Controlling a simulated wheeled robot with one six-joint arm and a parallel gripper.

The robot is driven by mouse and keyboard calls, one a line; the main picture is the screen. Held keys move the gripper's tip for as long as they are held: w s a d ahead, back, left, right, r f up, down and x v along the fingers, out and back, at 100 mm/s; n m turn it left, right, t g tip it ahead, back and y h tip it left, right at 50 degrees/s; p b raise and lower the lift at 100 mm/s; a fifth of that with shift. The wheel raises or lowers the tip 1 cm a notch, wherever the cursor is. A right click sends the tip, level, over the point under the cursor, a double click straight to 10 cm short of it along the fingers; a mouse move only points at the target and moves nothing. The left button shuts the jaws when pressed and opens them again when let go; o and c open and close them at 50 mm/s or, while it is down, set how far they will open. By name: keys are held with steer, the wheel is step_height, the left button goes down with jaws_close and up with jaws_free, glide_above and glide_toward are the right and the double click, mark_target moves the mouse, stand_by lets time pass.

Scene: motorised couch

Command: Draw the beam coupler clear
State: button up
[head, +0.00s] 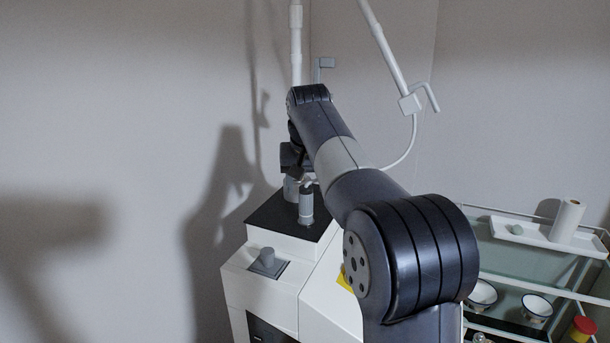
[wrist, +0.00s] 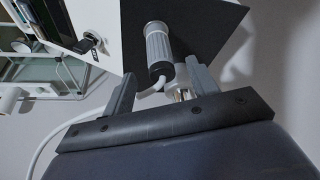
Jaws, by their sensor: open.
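A ribbed grey cylinder with a dark end, which looks like the beam coupler, stands on the black top of the white console in the head view (head: 306,208). In the wrist view it (wrist: 158,45) lies between the finger tips. My gripper (wrist: 161,69) is open, with one finger on each side of it; the right finger looks closer. Whether either finger touches it I cannot tell. A second, pale metallic piece (wrist: 181,93) shows near the right finger, partly hidden. In the head view my gripper (head: 292,158) is small and dark.
A grey knob (head: 267,258) sits on the console's lower front ledge. White poles rise behind, one with a grey hooked bracket (head: 411,103). The white cable (head: 410,145) hangs close by my arm. A glass-shelved trolley (head: 490,243) with bowls stands at the right.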

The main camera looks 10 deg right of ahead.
mark_target(306, 187)
steer(key=x, duration=0.7)
steer(key=shift+f, duration=0.25)
steer(key=c, duration=1.1)
steer(key=o, duration=0.4)
steer(key=c, duration=0.4)
steer(key=shift+o, duration=0.2)
steer(key=shift+r+p, duration=1.85)
steer(key=shift+p, duration=0.4)
